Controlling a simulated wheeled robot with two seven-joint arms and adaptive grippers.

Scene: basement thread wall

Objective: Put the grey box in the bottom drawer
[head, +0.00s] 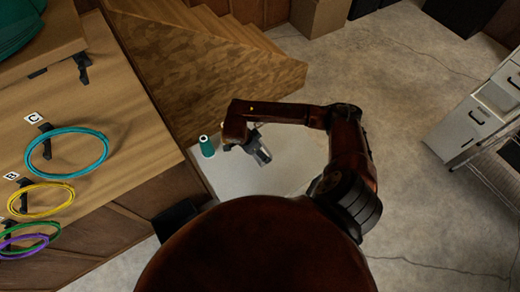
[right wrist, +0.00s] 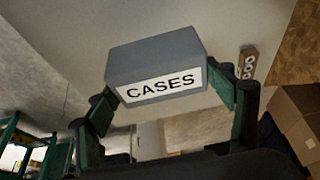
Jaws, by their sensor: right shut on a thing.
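The grey box (right wrist: 160,62) carries a white label reading CASES and sits between the two fingers of my right gripper (right wrist: 165,88) in the right wrist view. The fingers are closed against its two ends. In the head view my right gripper (head: 258,150) is over the white tabletop (head: 285,165), and the box is too small and dark there to make out clearly. The white drawer cabinet (head: 470,130) stands at the right edge of the head view, partly cut off. I cannot tell which drawer is the bottom one. My left gripper is out of view.
A teal spool (head: 206,146) stands on the tabletop left of my right gripper. Coloured loops, including a teal one (head: 67,152), hang on the wooden wall at left. A wire rack (head: 495,165) is beside the cabinet. Open concrete floor lies between tabletop and cabinet.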

